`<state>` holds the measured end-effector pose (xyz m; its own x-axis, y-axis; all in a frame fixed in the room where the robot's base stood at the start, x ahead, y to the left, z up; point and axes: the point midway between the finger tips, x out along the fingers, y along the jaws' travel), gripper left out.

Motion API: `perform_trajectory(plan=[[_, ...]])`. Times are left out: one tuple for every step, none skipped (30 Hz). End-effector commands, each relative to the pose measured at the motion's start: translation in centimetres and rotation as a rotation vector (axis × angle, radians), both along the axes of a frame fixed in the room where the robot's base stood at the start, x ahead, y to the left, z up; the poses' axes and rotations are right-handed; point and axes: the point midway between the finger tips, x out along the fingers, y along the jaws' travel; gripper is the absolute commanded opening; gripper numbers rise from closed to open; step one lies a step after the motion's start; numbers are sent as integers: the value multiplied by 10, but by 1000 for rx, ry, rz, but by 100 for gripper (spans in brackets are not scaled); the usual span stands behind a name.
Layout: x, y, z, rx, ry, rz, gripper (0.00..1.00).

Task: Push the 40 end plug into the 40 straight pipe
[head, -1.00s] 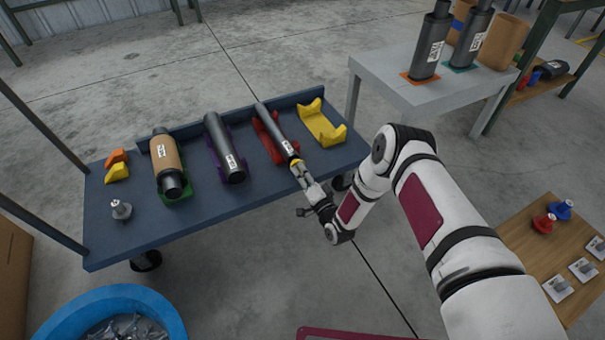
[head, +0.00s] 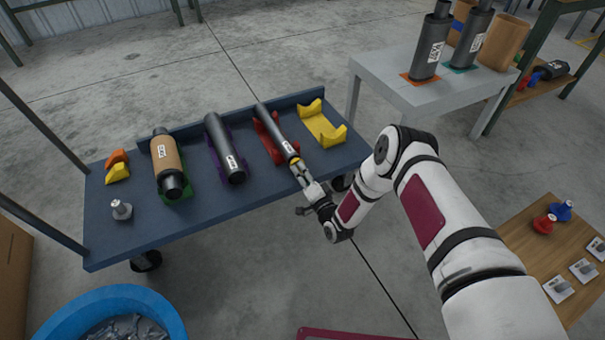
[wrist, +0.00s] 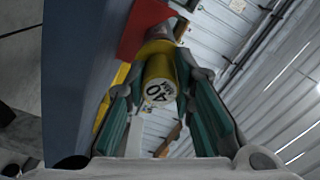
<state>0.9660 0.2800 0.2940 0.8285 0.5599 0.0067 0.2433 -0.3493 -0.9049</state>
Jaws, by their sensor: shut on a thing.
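The 40 straight pipe (head: 276,132) is a slim dark tube with a white label, lying in a red cradle (head: 262,136) on the blue bench. Its near end points toward my arm. The yellow 40 end plug (head: 295,161) is at that near end, in line with the pipe. In the wrist view the plug (wrist: 159,82) shows its round face marked 40, between my fingers. My gripper (head: 298,168) is shut on the plug. How deep the plug sits in the pipe is hidden; the pipe is largely hidden behind it in the wrist view.
The blue bench (head: 240,195) also carries a dark pipe in a purple cradle (head: 213,157), a brown muffler (head: 165,155) in a green cradle and an empty yellow cradle (head: 322,125). A grey table (head: 385,72) stands at back right. The bench's front strip is mostly clear.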

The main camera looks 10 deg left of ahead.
Motion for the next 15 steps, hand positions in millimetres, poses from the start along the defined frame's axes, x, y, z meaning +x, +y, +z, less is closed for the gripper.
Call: perform_trajectory(plan=[[1, 1, 0, 1, -1, 0, 0], [2, 1, 0, 1, -1, 0, 0], [2, 2, 0, 1, -1, 0, 0], [3, 2, 0, 0, 0, 0, 0], [4, 2, 0, 0, 0, 0, 0], [4, 3, 0, 0, 0, 0, 0], [5, 3, 0, 0, 0, 0, 0], [5, 4, 0, 0, 0, 0, 0], [6, 4, 0, 1, -1, 0, 0], [7, 5, 0, 1, -1, 0, 0], [7, 5, 0, 1, -1, 0, 0], [8, 6, 0, 1, -1, 0, 0], [9, 6, 0, 1, -1, 0, 0], [9, 6, 0, 1, -1, 0, 0], [10, 7, 0, 1, -1, 0, 0]])
